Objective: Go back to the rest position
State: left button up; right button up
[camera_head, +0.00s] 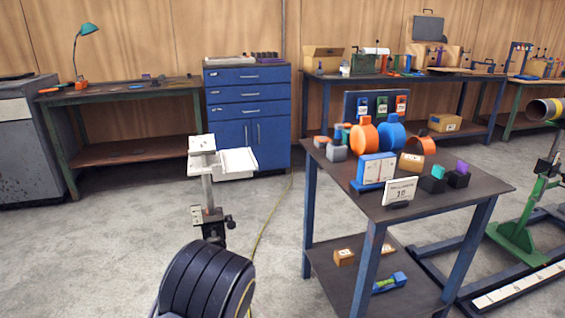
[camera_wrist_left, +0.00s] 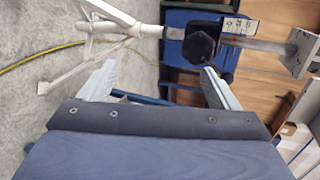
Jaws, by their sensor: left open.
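My left gripper (camera_wrist_left: 159,66) is open in the left wrist view, its two pale fingers apart with nothing held between them. Beyond the fingertips stands a pale post stand with splayed legs (camera_wrist_left: 105,25) and a black knob (camera_wrist_left: 200,43), which lies near the right fingertip; I cannot tell how far beyond it. In the head view a post stand (camera_head: 207,190) with a white top plate and tray is upright in the middle left. I see neither gripper in the head view. A yellow-ended pipe (camera_head: 545,109) lies on a green stand (camera_head: 517,235) at the right edge.
A blue cabinet (camera_head: 248,115) and workbenches line the wall. The floor at left (camera_head: 90,250) is clear.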

pick_arm(q)
jog(key=s+r+n+g+h, duration=0.5)
jog(key=s+r+n+h, duration=0.4)
jog(key=s+r+n, duration=0.4)
jog(key=s+a+r+n+g, duration=0.1)
jog(key=s+n, duration=0.1)
jog(key=s, duration=0.7)
jog(key=s+a+r+n+g, duration=0.1)
jog(key=s+a+n, duration=0.1)
jog(key=s, duration=0.6)
notch_tip(320, 180, up, 24)
jog(key=p, duration=2.4)
jog(key=shift+d+r+g+y, duration=0.15)
jog(key=shift+r+g+y, duration=0.05)
jog(key=shift+g+y, duration=0.1)
jog(key=shift+s, duration=0.1)
